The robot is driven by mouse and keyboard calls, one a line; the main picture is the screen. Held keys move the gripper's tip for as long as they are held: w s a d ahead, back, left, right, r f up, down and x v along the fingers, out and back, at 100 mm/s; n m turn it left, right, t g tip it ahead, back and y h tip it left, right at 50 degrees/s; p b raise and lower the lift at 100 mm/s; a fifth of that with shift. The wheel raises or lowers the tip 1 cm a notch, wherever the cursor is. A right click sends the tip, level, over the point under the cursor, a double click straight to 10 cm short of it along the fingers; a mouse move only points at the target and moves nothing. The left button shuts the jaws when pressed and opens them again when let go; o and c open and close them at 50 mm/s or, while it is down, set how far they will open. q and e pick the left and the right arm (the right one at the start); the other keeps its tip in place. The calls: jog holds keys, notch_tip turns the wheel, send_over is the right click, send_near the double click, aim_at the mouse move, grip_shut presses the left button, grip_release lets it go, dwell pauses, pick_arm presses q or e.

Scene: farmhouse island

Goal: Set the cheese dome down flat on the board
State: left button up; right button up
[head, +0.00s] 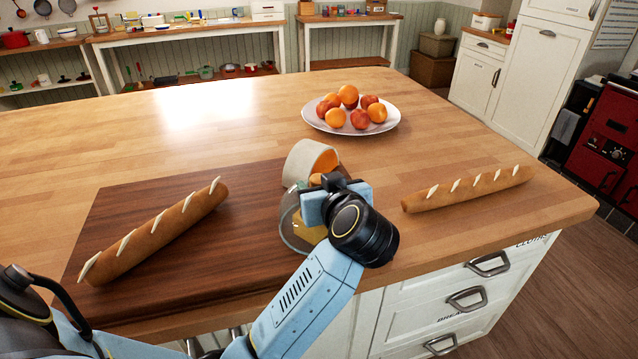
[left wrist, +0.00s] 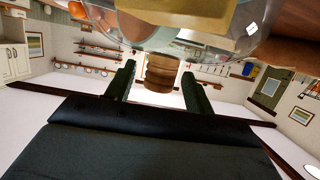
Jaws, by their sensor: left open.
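The clear glass cheese dome (head: 289,222) is at the right part of the dark wooden board (head: 235,243), partly hidden behind my left gripper. A yellow piece of cheese (head: 306,232) shows through the glass. In the left wrist view, the dome (left wrist: 150,45) fills the top, and its round wooden knob (left wrist: 162,72) shows between the two fingers. My left gripper (left wrist: 158,85) is open around the knob, with gaps on both sides. It also shows at the dome in the head view (head: 325,190). The dome's full rim is hidden, so I cannot tell whether it lies flat all round.
A cut cheese wheel (head: 302,163) stands just behind the dome. One baguette (head: 160,232) lies on the board's left, another (head: 468,190) on the counter at right. A white plate (head: 388,123) of oranges and red fruit is further back. The counter's middle left is clear.

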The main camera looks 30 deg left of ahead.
pick_arm(q)
jog(key=p+v, duration=0.1)
jog(key=v, duration=0.9)
jog(key=shift+s+d+r, duration=0.2)
jog(key=shift+s+d, duration=0.05)
